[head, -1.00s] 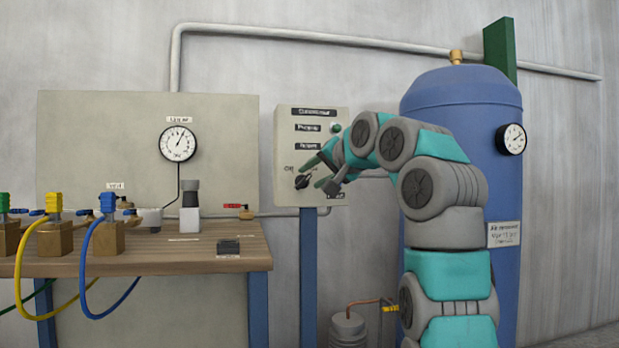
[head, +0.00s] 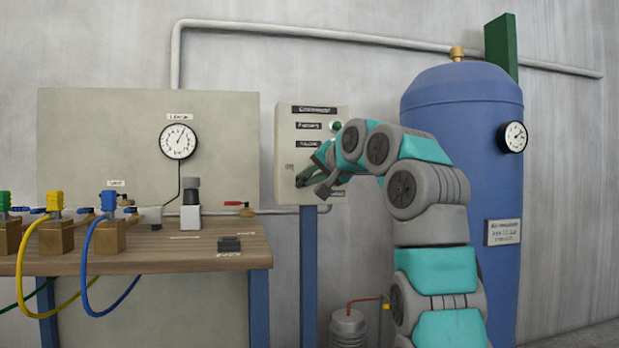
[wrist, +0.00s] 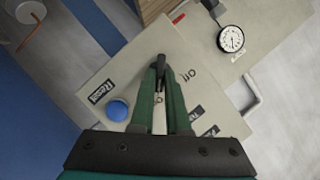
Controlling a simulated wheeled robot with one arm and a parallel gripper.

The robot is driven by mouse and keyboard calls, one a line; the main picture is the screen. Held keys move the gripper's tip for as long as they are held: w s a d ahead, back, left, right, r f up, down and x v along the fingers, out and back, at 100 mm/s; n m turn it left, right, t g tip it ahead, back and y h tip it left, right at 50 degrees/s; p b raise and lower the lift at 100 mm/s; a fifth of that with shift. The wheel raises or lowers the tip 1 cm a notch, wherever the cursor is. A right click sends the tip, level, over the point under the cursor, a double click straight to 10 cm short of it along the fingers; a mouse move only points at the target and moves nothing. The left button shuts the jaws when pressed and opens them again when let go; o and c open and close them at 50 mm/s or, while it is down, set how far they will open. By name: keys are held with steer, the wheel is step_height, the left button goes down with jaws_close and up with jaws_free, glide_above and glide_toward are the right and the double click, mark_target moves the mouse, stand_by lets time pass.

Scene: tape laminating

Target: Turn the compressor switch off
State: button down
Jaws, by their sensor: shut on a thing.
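The grey control panel (head: 284,125) stands on a blue post, left of the blue tank. The dark compressor switch (wrist: 160,66) is on its lower face, and an "Off" mark (wrist: 188,75) shows beside it in the wrist view. My gripper (wrist: 160,78) has its green fingers drawn together at the switch, shut on it. In the head view my gripper (head: 311,184) is at the panel's lower left and mostly covers the switch. The exact angle of the switch is hidden by the fingers.
The blue tank (head: 460,140) with a gauge (head: 515,137) stands right, behind my arm. A wooden bench (head: 150,252) with valves and hoses is left. A round blue button (wrist: 117,110) is near my fingers. A small grey canister (head: 348,325) stands below the panel.

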stand_by(0.6)
steer(key=shift+s+a+n+t+h+p, duration=0.1)
steer(key=shift+a+n+t+h+p, duration=0.3)
steer(key=shift+n+h, duration=1.3)
steer(key=shift+s+a+n+t+h+p, duration=0.15)
steer(key=shift+n+t+h+p, duration=0.4)
steer(key=shift+n, duration=1.8)
steer(key=shift+a+n+t+h+p, duration=0.2)
steer(key=shift+n+h+p, duration=0.35)
steer(key=shift+n+h, duration=1.3)
steer(key=shift+a+n, duration=0.1)
steer(key=shift+n, duration=0.3)
steer(key=c, duration=0.9)
jaws_free()
